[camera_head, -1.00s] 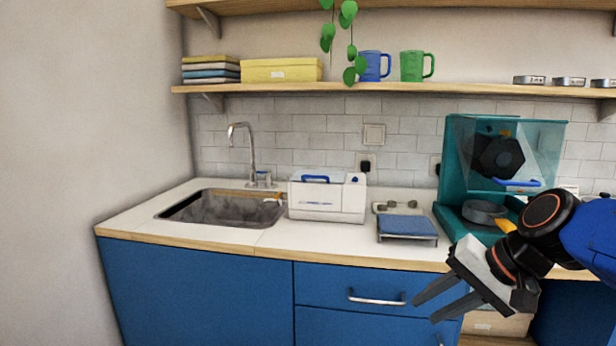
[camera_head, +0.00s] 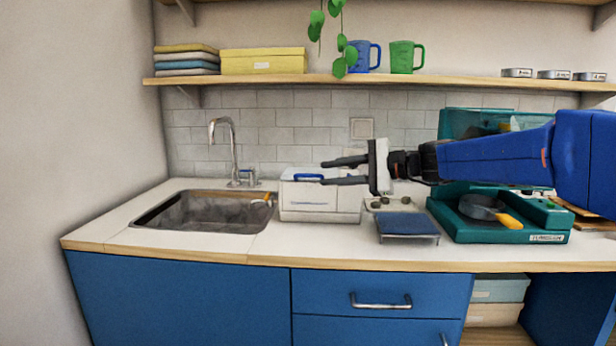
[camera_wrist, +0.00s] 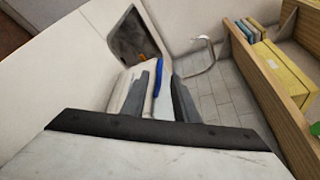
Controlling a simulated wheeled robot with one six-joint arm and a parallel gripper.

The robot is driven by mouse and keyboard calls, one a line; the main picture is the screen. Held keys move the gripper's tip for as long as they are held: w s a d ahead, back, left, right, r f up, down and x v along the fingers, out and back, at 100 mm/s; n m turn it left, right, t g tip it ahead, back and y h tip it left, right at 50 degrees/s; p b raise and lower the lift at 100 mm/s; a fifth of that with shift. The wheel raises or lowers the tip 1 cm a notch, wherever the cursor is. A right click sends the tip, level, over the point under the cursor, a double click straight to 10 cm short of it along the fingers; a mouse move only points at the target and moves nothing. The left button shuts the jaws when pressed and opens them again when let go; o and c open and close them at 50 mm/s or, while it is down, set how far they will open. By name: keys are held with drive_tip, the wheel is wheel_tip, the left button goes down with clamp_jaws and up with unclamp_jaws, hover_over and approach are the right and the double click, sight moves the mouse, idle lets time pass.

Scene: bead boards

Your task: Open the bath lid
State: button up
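The bath is a white box (camera_head: 318,206) on the counter, right of the sink. Its lid looks shut, with a blue handle (camera_head: 308,177) on top. My gripper (camera_head: 322,172) is open, with its two dark fingers pointing left in the head view. In that view the fingers overlap the upper right part of the box, near the handle. In the wrist view, my open gripper (camera_wrist: 160,78) has the blue handle (camera_wrist: 157,78) showing between its fingers. I see no contact, and the gap in depth is hard to tell.
A sink (camera_head: 205,211) with a tap (camera_head: 226,150) lies left of the box. A blue-topped device (camera_head: 407,225) and a teal machine (camera_head: 500,235) stand to the right. A wooden shelf (camera_head: 300,79) with boxes and mugs hangs above.

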sight(315, 176)
drive_tip(key=x, duration=0.6)
drive_tip(key=shift+a+f, duration=0.1)
drive_tip(key=shift+a, duration=0.1)
clamp_jaws()
idle(1.3)
